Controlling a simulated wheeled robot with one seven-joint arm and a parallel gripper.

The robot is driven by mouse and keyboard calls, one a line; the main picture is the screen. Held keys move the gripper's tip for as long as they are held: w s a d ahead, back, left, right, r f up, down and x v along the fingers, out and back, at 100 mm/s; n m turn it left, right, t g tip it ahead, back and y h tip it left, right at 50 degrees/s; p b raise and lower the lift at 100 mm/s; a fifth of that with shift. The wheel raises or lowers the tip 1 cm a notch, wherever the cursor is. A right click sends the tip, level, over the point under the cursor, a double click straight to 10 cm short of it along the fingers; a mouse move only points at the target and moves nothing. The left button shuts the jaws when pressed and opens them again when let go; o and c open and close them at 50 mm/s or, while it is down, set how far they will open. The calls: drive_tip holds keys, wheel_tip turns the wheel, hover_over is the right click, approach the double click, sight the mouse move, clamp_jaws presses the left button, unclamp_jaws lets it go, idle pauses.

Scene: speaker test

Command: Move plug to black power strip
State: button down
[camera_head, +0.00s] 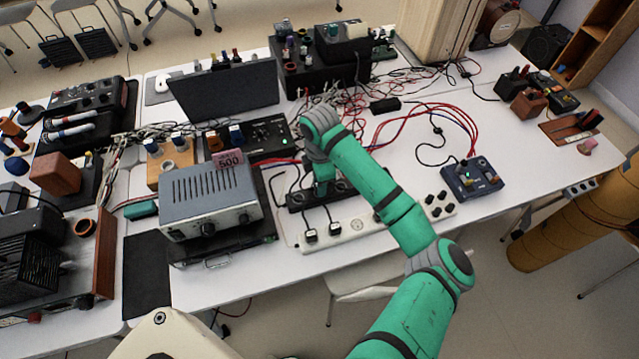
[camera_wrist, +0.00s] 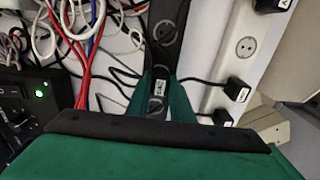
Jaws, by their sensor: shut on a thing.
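My gripper (camera_head: 322,186) points down over the black power strip (camera_head: 345,188). In the wrist view its green fingers (camera_wrist: 158,80) are closed around a small dark plug with a pale label (camera_wrist: 159,88). The plug is over or on the black power strip (camera_wrist: 167,25), whose sockets show above it. I cannot tell whether it is seated in a socket. In the head view my gripper hides the plug. The white power strip (camera_head: 350,229) lies alongside, nearer the table's front edge. It holds several other black plugs, two of them at its left end (camera_head: 320,231).
A grey power supply (camera_head: 208,198) stands left of the strips. Behind it is a black device with a green light (camera_head: 262,135). Tangled red, blue and white cables lie behind my gripper. A dark blue box (camera_head: 472,178) is at right, with bare white table around it.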

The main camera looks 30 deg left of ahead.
drive_tip(key=shift+f, duration=0.65)
drive_tip(key=c, duration=1.5)
unclamp_jaws()
drive_tip(key=shift+r, duration=0.1)
drive_tip(key=shift+r, duration=3.7)
